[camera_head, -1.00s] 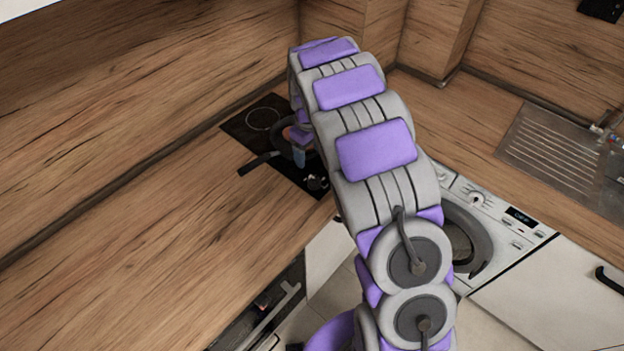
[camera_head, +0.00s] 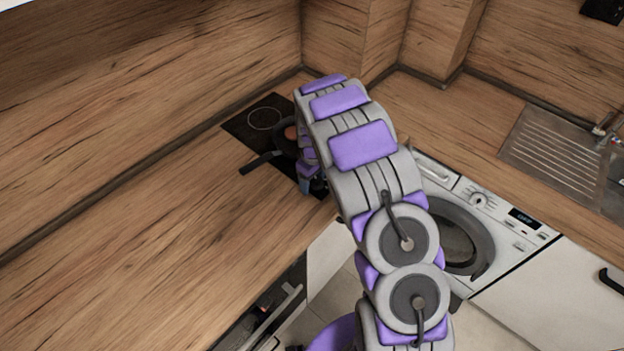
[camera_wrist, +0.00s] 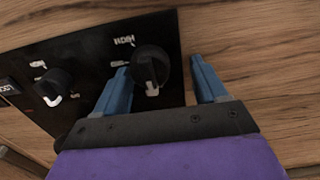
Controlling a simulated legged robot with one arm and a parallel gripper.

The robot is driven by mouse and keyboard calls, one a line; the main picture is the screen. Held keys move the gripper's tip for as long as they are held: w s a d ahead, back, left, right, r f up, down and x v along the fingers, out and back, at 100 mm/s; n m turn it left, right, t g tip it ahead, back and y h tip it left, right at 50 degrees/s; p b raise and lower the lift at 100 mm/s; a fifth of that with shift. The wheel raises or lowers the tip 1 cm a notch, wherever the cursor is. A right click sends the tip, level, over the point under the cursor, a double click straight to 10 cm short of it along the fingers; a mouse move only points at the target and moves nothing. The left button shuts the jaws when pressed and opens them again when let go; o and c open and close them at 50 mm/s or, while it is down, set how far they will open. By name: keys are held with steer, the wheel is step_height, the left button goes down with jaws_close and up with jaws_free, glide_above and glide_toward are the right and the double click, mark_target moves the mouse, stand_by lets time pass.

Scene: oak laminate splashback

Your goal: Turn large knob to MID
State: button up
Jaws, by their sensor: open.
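The large knob (camera_wrist: 151,66) is black with a pale pointer mark and sits on the black cooktop panel in the wrist view. The mark points toward the bottom of the picture, and a "HIGH"-like label is above the knob. My gripper (camera_wrist: 162,82) is open, with one blue finger on each side of the knob. I cannot tell whether either finger touches it. A smaller black knob (camera_wrist: 54,83) is to the left on the same panel. In the head view, my arm hides the large knob, and the cooktop (camera_head: 252,118) shows beyond it.
A dark pan (camera_head: 284,138) stands on the cooktop with its handle toward the left. A washing machine (camera_head: 470,232) is right of my arm, below the counter. A metal sink drainer (camera_head: 548,142) is at right. The wooden counter (camera_head: 150,240) at left is clear.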

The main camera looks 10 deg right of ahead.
steer(key=shift+d, duration=0.9)
steer(key=shift+c, duration=0.4)
steer(key=shift+d, duration=0.25)
steer(key=shift+c, duration=1.5)
steer(key=shift+a, duration=0.75)
steer(key=c, duration=0.5)
steer(key=shift+c, duration=0.5)
steer(key=shift+d, duration=0.2)
steer(key=shift+c, duration=0.4)
